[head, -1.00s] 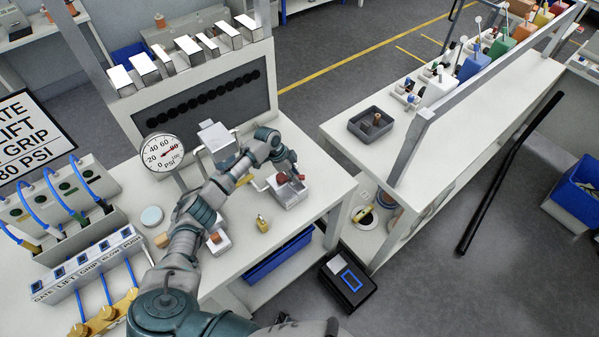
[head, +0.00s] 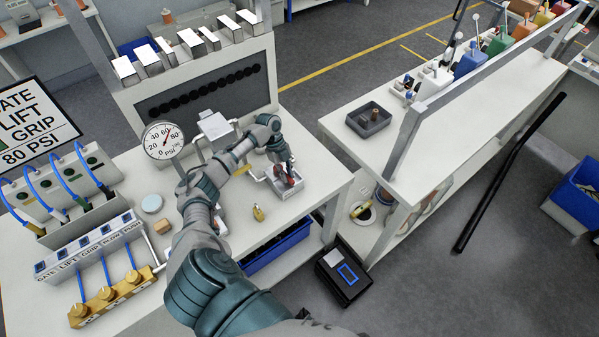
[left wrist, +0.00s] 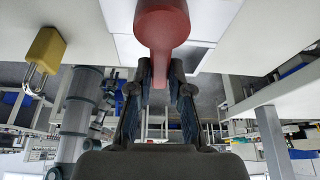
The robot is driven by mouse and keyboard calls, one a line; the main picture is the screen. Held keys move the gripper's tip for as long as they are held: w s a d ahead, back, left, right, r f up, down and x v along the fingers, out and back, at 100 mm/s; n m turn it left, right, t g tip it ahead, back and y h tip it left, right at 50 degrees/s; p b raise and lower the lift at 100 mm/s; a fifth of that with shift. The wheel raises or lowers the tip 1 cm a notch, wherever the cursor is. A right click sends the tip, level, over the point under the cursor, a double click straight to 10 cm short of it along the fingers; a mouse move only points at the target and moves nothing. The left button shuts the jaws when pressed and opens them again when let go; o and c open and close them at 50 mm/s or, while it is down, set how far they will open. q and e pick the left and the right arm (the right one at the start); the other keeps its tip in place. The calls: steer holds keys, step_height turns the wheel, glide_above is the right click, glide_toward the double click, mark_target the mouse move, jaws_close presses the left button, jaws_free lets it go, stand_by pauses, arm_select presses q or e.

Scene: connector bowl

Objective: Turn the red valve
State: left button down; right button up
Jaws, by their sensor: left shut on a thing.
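The red valve (head: 291,178) sits on a small white box (head: 289,187) near the right edge of the white bench. My left gripper (head: 285,170) reaches down onto it from above, and partly hides it. In the left wrist view, the red valve handle (left wrist: 161,28) extends between the two fingers of my left gripper (left wrist: 160,80), which are closed on its narrow end. My right gripper is not in view.
A brass padlock (head: 258,213) lies on the bench left of the valve box; it also shows in the left wrist view (left wrist: 43,53). A wooden block (head: 163,226) and labelled switch box (head: 88,247) are at left. A gap separates the bench from the right-hand table (head: 470,120).

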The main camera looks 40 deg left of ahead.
arm_select(q)
steer(key=shift+r+m, duration=0.15)
steer(key=shift+m, duration=0.15)
steer(key=shift+d, duration=0.1)
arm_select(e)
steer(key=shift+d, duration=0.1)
arm_select(q)
steer(key=c, duration=1.1)
jaws_free()
steer(key=shift+c, duration=0.2)
steer(key=shift+o, duration=0.3)
steer(key=shift+s+d, duration=0.1)
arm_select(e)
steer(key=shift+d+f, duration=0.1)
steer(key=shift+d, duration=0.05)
arm_select(q)
step_height(320, 180, up, 10)
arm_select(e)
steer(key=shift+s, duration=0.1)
